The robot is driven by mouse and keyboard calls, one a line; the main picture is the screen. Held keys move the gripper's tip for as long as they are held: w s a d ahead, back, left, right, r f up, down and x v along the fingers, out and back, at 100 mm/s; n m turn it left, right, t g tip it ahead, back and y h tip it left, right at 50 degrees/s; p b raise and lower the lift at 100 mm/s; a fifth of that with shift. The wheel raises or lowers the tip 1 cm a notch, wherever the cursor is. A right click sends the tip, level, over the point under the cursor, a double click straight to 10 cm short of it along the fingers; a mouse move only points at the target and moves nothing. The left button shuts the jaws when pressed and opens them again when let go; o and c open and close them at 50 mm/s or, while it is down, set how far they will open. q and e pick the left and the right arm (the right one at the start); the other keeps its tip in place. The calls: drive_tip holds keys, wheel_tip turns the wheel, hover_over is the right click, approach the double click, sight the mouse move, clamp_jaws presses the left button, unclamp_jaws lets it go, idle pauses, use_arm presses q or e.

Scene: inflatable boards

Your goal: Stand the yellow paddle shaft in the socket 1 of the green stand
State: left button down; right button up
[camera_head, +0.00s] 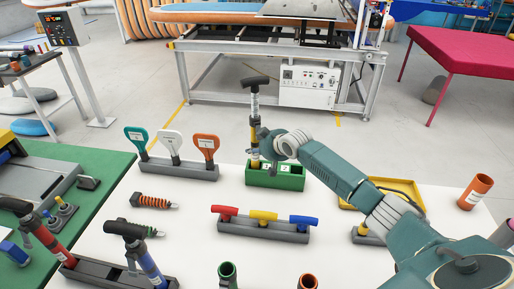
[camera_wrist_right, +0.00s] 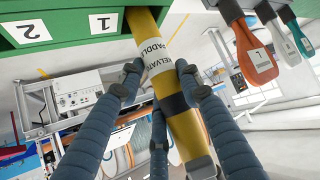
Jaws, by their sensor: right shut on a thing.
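The yellow paddle shaft (camera_head: 255,135) stands roughly upright at the left part of the green stand (camera_head: 289,183), with a black T-shaped top above it. My right gripper (camera_wrist_right: 158,88) is shut around the shaft, just above the stand. In the right wrist view the yellow shaft (camera_wrist_right: 188,130) carries a white label and a dark band. Its lower end meets the green stand (camera_wrist_right: 75,27) beside the label 1; label 2 is farther along. How deep the end sits in socket 1 is hidden. My left gripper is out of view.
A grey rack (camera_head: 180,170) with teal, white and orange paddles stands left of the green stand. A grey holder (camera_head: 262,232) with red, yellow and blue pieces lies in front. A yellow tray (camera_head: 382,188) is at right, partly behind my arm.

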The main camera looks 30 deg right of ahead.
drive_tip(key=shift+f+b, duration=0.75)
drive_tip(key=shift+f, duration=0.45)
drive_tip(key=o, duration=1.4)
drive_tip(key=v, duration=1.2)
